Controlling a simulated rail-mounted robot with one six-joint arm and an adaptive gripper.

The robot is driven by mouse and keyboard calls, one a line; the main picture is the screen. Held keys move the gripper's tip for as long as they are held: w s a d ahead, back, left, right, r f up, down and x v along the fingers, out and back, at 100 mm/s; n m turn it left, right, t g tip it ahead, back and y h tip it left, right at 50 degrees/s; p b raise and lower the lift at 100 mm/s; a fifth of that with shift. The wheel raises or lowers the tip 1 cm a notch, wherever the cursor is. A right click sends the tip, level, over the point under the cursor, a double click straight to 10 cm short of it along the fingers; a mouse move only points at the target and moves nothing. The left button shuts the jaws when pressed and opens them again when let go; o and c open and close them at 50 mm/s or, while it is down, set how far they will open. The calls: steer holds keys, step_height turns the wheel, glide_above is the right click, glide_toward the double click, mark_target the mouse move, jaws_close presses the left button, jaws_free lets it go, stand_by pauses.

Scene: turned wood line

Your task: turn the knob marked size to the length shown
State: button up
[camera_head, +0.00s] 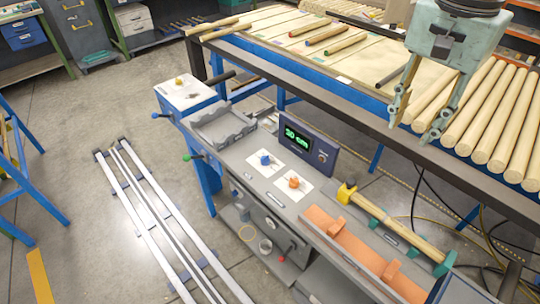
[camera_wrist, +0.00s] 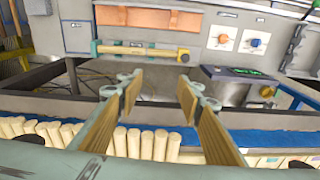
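A dark display box (camera_head: 308,149) on the bench shows green text that looks like "20 cm"; it also shows in the wrist view (camera_wrist: 238,74). A blue knob (camera_head: 265,160) and an orange knob (camera_head: 294,182) stand on white plates in front of it. Both show in the wrist view, orange (camera_wrist: 223,38) left of blue (camera_wrist: 255,42). Any marking on the plates is too small to read, so I cannot tell which is size. My gripper (camera_head: 413,122) is open and empty above the dowel table, to the right of the knobs and apart from them.
Light dowels (camera_head: 500,115) lie in a row on the table under my gripper. A dowel (camera_head: 400,225) rests between yellow and green holders beside an orange trough (camera_head: 350,245).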

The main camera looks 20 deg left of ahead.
steer(key=w+a+f, duration=0.5)
steer(key=w+a, duration=0.1)
steer(key=a, duration=0.4)
steer(key=m+g+p, duration=0.1)
steer(key=m+p, duration=0.1)
steer(key=p, duration=0.1)
glide_above(265, 156)
step_height(265, 156, down, 16)
steer(key=shift+s+f, duration=0.1)
steer(key=shift+f+b, duration=0.15)
steer(key=shift+b, duration=0.15)
steer(key=shift+f+b, duration=1.15)
steer(key=shift+f, duration=5.6)
steer(key=shift+c, duration=0.9)
steer(key=c, duration=0.7)
